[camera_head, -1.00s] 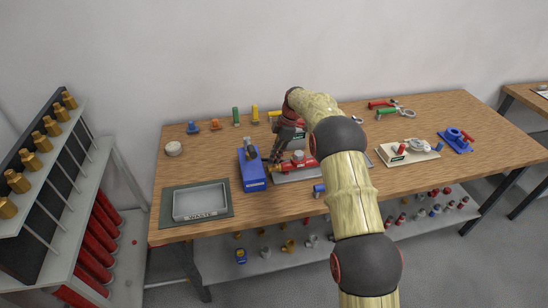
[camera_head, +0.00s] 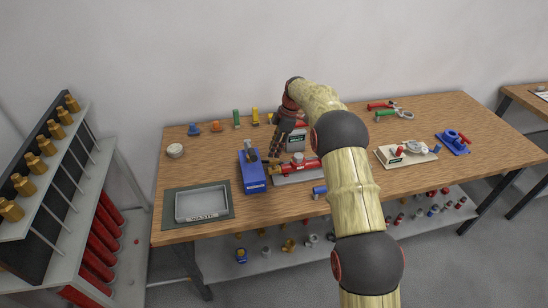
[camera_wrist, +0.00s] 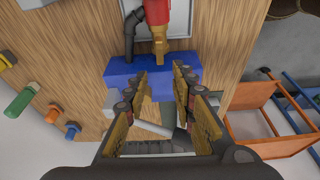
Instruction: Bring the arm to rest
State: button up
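My arm reaches over the wooden workbench (camera_head: 400,184), with my gripper (camera_head: 273,154) pointing down beside a blue block-shaped fixture (camera_head: 254,182). In the wrist view my gripper (camera_wrist: 162,78) has its two fingers spread apart, with nothing held between them. The blue fixture (camera_wrist: 153,72) shows beyond and between the fingertips. A red valve piece with a brass end (camera_head: 297,167) lies on a grey plate right of the fixture; it also shows at the top of the wrist view (camera_wrist: 157,14). My fingers partly cover the fixture in the wrist view.
A grey waste tray (camera_head: 180,216) sits at the bench's front left. A white round piece (camera_head: 175,151) and several coloured pieces stand along the back. A cream board (camera_head: 386,158) and blue fixture (camera_head: 452,147) lie at right. A rack of brass parts (camera_head: 32,186) stands left.

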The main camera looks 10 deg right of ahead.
jog(key=shift+r, duration=0.7)
jog(key=shift+f, duration=0.1)
jog(key=s+a+r+m+t+h+b, duration=0.15)
jog(key=s+r+m, duration=0.65)
jog(key=s+r, duration=1.3)
jog(key=s+r+m+t+h, duration=0.1)
jog(key=s+m, duration=0.1)
jog(key=s, duration=0.6)
jog(key=s+r+m+t, duration=0.1)
jog(key=s+m+t, duration=0.15)
jog(key=s, duration=0.45)
jog(key=s+f+m, duration=0.2)
jog(key=s, duration=0.5)
jog(key=s+d+f+m+b, duration=0.1)
jog(key=s+f+m, duration=0.2)
jog(key=s, duration=0.4)
jog(key=shift+s+d+f+h+b, duration=0.2)
jog(key=shift+s+h+b, duration=0.1)
jog(key=shift+h, duration=0.15)
